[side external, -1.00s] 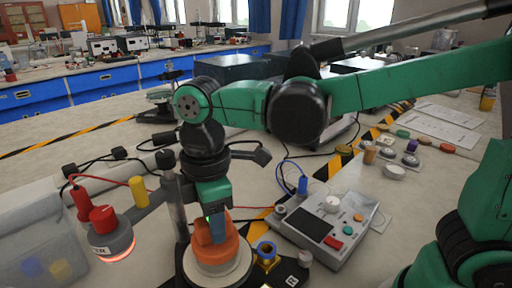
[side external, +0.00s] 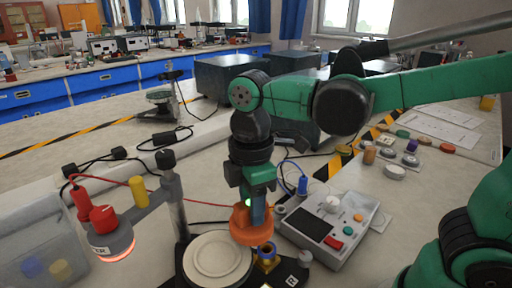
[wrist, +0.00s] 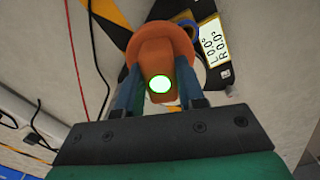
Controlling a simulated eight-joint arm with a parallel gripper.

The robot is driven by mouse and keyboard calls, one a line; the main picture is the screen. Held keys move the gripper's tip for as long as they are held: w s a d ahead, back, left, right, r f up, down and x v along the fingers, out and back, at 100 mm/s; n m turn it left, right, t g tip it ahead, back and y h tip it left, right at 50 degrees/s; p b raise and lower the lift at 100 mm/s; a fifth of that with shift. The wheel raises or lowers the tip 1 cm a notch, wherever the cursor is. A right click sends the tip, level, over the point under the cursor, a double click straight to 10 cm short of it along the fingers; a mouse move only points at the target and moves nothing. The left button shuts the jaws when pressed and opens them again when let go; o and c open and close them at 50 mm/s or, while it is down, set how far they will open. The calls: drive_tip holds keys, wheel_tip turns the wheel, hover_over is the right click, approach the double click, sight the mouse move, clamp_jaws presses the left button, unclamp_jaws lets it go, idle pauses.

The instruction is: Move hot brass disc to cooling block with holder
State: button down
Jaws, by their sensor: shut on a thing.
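An orange flanged holder (side external: 246,228) is between the fingers of my gripper (side external: 257,208), which is shut on its upright stem. It also shows in the wrist view (wrist: 160,52), with my gripper's blue fingers (wrist: 158,78) on both sides and a green-rimmed white spot on the stem. The holder is just right of a bare white round plate (side external: 217,258) on a black base and overlaps its edge in the picture. I cannot make out the brass disc; the holder's underside is hidden. I cannot tell which thing is the cooling block.
A grey control box (side external: 331,222) with buttons is to the right. A lamp head (side external: 110,245) glows red at left on a post (side external: 172,200). Dark boxes (side external: 230,82) stand behind. Cables cross the bench.

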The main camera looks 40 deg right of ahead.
drive_tip(key=s+d+f, duration=0.1)
drive_tip(key=d+f, duration=0.1)
drive_tip(key=d, duration=0.3)
drive_tip(key=shift+s+d+f, duration=0.2)
drive_tip(key=shift+d+f, duration=0.05)
drive_tip(key=shift+d, duration=0.15)
drive_tip(key=s+d, duration=0.1)
drive_tip(key=d, duration=0.5)
drive_tip(key=shift+s, duration=0.2)
idle(0.3)
drive_tip(key=shift+r, duration=0.1)
drive_tip(key=shift+s+d, duration=0.25)
drive_tip(key=shift+d, duration=0.7)
drive_tip(key=shift+s+d, duration=0.2)
drive_tip(key=shift+d, duration=0.75)
drive_tip(key=shift+s+d, duration=0.25)
drive_tip(key=shift+d, duration=0.7)
drive_tip(key=shift+s+d, duration=0.25)
drive_tip(key=shift+d, duration=0.7)
drive_tip(key=shift+s+d, duration=0.2)
drive_tip(key=shift+d, duration=0.8)
drive_tip(key=shift+s+d, duration=0.25)
drive_tip(key=shift+d, duration=0.7)
